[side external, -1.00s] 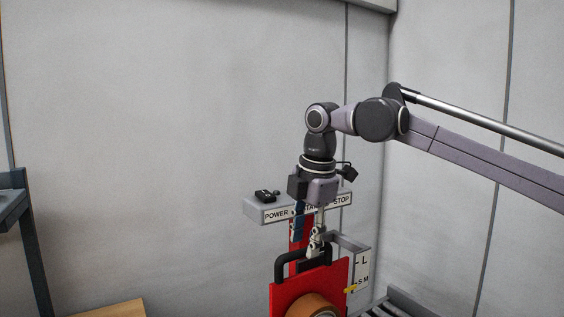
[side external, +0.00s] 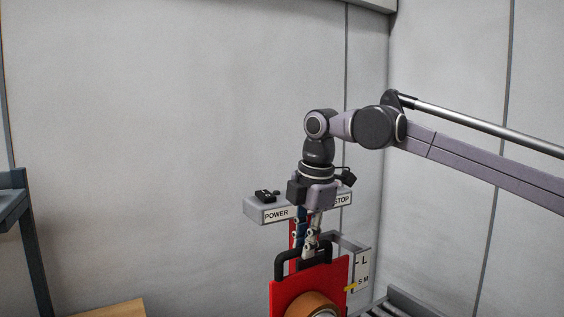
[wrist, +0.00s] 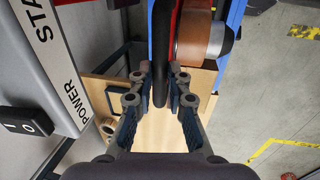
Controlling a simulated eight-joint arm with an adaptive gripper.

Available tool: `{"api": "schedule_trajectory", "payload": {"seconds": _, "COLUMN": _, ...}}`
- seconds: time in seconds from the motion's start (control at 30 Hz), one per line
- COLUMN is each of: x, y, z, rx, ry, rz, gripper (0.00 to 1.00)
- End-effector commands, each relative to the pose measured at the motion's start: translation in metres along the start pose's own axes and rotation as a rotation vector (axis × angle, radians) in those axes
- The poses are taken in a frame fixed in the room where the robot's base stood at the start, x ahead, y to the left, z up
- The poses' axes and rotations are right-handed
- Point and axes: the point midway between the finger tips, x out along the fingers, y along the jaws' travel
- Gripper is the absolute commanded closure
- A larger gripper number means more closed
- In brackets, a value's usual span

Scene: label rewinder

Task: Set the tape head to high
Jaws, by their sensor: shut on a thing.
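The tape head is a red plate (side external: 282,290) with a black loop handle (side external: 281,262) on top and a brown tape roll (side external: 311,303) on its face. A yellow pointer (side external: 351,288) at its right edge is level with the S M marks of the white scale (side external: 362,270), below L. My gripper (side external: 309,252) points down at the handle and is shut on it. In the wrist view the black handle (wrist: 160,88) runs between the two fingers of my gripper (wrist: 160,71). The brown roll (wrist: 194,38) shows beyond them.
A grey control panel (side external: 254,213) with POWER and STOP labels stands close behind my gripper. Its power switch (wrist: 27,127) shows at left in the wrist view. A grey bracket (side external: 349,241) is just right of the fingers. Open floor (wrist: 275,90) lies to the right.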

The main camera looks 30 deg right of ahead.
Motion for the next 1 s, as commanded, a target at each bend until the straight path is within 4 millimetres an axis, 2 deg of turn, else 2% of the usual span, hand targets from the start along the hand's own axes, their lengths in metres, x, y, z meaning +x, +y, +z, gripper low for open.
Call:
{"api": "schedule_trajectory", "payload": {"seconds": 0.2, "x": -0.029, "y": 0.007, "z": 0.000, "rx": 0.000, "ry": 0.000, "rz": 0.003, "gripper": 1.00}}
{"api": "schedule_trajectory", "payload": {"seconds": 0.4, "x": -0.048, "y": 0.011, "z": 0.000, "rx": 0.000, "ry": 0.000, "rz": 0.004, "gripper": 1.00}}
{"api": "schedule_trajectory", "payload": {"seconds": 0.83, "x": -0.055, "y": 0.011, "z": 0.000, "rx": -0.001, "ry": 0.001, "rz": 0.008, "gripper": 1.00}}
{"api": "schedule_trajectory", "payload": {"seconds": 0.87, "x": -0.055, "y": 0.011, "z": 0.000, "rx": -0.001, "ry": 0.000, "rz": 0.008, "gripper": 0.78}}
{"api": "schedule_trajectory", "payload": {"seconds": 0.9, "x": -0.055, "y": 0.011, "z": 0.000, "rx": -0.001, "ry": 0.000, "rz": 0.008, "gripper": 0.66}}
{"api": "schedule_trajectory", "payload": {"seconds": 0.93, "x": -0.054, "y": 0.011, "z": 0.000, "rx": 0.000, "ry": 0.000, "rz": 0.008, "gripper": 0.61}}
{"api": "schedule_trajectory", "payload": {"seconds": 1.0, "x": -0.054, "y": 0.011, "z": 0.000, "rx": 0.000, "ry": 0.000, "rz": 0.006, "gripper": 0.61}}
